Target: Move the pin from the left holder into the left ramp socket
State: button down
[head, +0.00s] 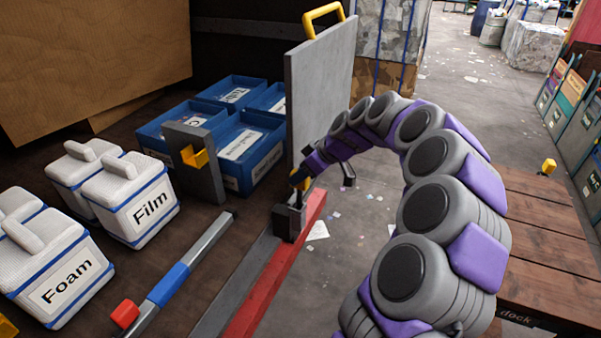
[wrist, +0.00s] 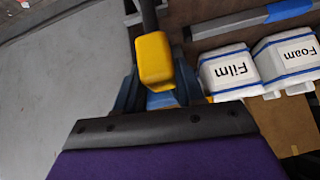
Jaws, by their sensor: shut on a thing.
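My gripper (head: 300,178) is at the end of my reaching arm, just above a dark grey socket block (head: 289,221) on the red-edged rail. In the wrist view my gripper (wrist: 155,98) has its blue fingers shut on the yellow head of the pin (wrist: 154,60). The pin's dark shaft runs away from the fingers toward the top edge. In the head view, only a little yellow of the pin (head: 308,184) shows beside the fingers. I cannot tell whether its tip is inside the socket. A grey upright bracket with a yellow cradle (head: 195,157) stands to the left.
A tall grey panel (head: 318,85) with a yellow handle rises behind the socket. Blue bins (head: 240,165) and white Film (head: 130,200) and Foam (head: 60,268) boxes stand left. A blue-and-grey bar (head: 175,278) lies nearby. A wooden bench (head: 550,240) bearing a small yellow piece (head: 548,166) is right.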

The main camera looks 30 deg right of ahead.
aim_at(302, 188)
jog(key=shift+a+f+b, duration=0.1)
jog(key=shift+f+b, duration=1.4)
jog(key=shift+f, duration=1.15)
jog(key=c, duration=0.6)
grip_release()
jog(key=shift+r, duration=0.1)
jog(key=p+v, duration=0.3)
jog(key=v, duration=1.4)
jog(key=shift+d, duration=0.2)
